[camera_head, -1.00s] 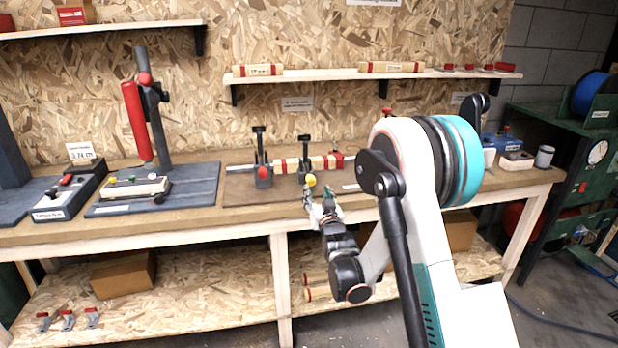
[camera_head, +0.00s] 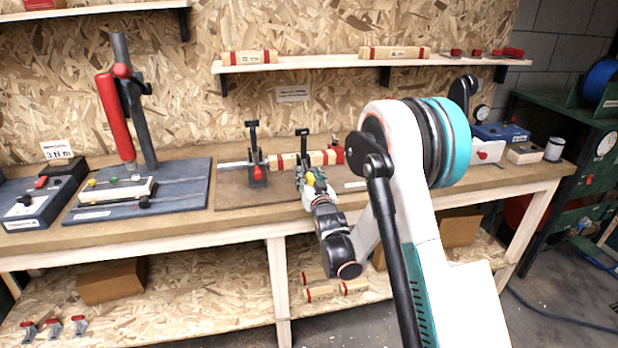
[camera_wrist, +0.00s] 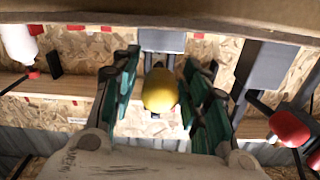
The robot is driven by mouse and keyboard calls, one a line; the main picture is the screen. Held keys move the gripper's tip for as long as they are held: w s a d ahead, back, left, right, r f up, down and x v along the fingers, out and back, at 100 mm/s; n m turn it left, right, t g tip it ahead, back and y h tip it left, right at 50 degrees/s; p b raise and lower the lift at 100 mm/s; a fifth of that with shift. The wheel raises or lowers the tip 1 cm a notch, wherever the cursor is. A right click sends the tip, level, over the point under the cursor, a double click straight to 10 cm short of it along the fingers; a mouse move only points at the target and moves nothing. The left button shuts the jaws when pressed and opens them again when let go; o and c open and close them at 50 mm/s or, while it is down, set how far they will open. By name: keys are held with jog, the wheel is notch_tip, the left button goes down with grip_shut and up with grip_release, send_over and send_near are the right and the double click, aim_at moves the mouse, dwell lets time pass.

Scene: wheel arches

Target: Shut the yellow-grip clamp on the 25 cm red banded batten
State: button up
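The red banded batten (camera_head: 318,158) lies on the bench across a bar with two upright black clamps. The yellow-grip clamp (camera_head: 303,140) is the right one, at the batten's middle. Its yellow grip (camera_head: 310,178) faces the front of the bench. My gripper (camera_head: 308,183) is at this grip. In the wrist view the yellow grip (camera_wrist: 160,91) sits between the two green-padded fingers of my gripper (camera_wrist: 162,98), with a visible gap on each side. My gripper partly hides the clamp's lower part in the head view. Whether the jaw touches the batten cannot be told.
The red-grip clamp (camera_head: 257,165) stands close to the left. A shelf (camera_head: 350,62) with battens hangs behind. The blue box (camera_head: 500,132) is at the bench's right end.

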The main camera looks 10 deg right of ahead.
grip_shut()
jog(key=shift+r, duration=0.1)
